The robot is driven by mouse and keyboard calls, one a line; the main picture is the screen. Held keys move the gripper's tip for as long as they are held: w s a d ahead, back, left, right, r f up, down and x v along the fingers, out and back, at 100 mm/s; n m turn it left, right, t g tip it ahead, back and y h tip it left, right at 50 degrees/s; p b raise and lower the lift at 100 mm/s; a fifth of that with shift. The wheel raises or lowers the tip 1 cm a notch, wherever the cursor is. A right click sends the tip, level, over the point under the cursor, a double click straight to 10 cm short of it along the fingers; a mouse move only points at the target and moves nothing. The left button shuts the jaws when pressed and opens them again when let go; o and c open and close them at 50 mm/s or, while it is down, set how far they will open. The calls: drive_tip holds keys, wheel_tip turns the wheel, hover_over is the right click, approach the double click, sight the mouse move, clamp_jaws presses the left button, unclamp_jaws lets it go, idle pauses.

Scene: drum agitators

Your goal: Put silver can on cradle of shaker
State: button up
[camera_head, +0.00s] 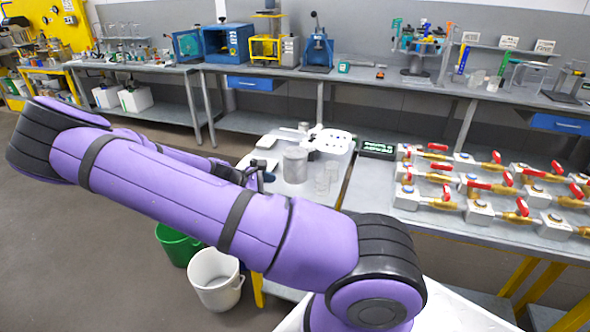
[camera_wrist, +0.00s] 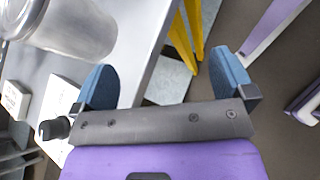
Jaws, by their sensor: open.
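The silver can (camera_head: 295,164) stands upright on the small grey table in the head view. It also shows at the top left of the wrist view (camera_wrist: 85,25), cut off by the frame edge. A white device (camera_head: 333,141) with dark holes in its top stands just behind the can; I cannot tell whether it is the shaker, and I cannot make out a cradle. My gripper (camera_wrist: 165,80) is open and empty, with its blue fingers wide apart. The can is beyond the left finger, not between the fingers. In the head view my arm hides most of the gripper.
Clear glass beakers (camera_head: 325,178) stand right of the can. A black box with green text (camera_head: 377,149) is behind. Rows of red-handled valves (camera_head: 440,180) fill the right bench. A green bucket (camera_head: 177,243) and white bucket (camera_head: 215,278) stand on the floor. Floor at left is clear.

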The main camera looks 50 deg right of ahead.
sight(293, 164)
drive_tip(key=w+d+n+h, duration=0.2)
drive_tip(key=h, duration=0.1)
drive_tip(key=w+d+n+t+h, duration=0.1)
drive_tip(key=w+n+h, duration=0.1)
drive_tip(key=shift+d+f+h, duration=0.15)
drive_tip(key=shift+d+h, duration=0.25)
drive_tip(key=shift+w+d+r+n+t+h, duration=0.15)
drive_tip(key=shift+w+n+t+h, duration=0.35)
drive_tip(key=shift+w+n+h, duration=0.5)
drive_tip(key=shift+r+x, duration=0.1)
drive_tip(key=shift+x, duration=2.6)
drive_tip(key=shift+r+x, duration=0.15)
drive_tip(key=shift+x, duration=2.5)
drive_tip(key=shift+r, duration=0.1)
drive_tip(key=c, duration=1)
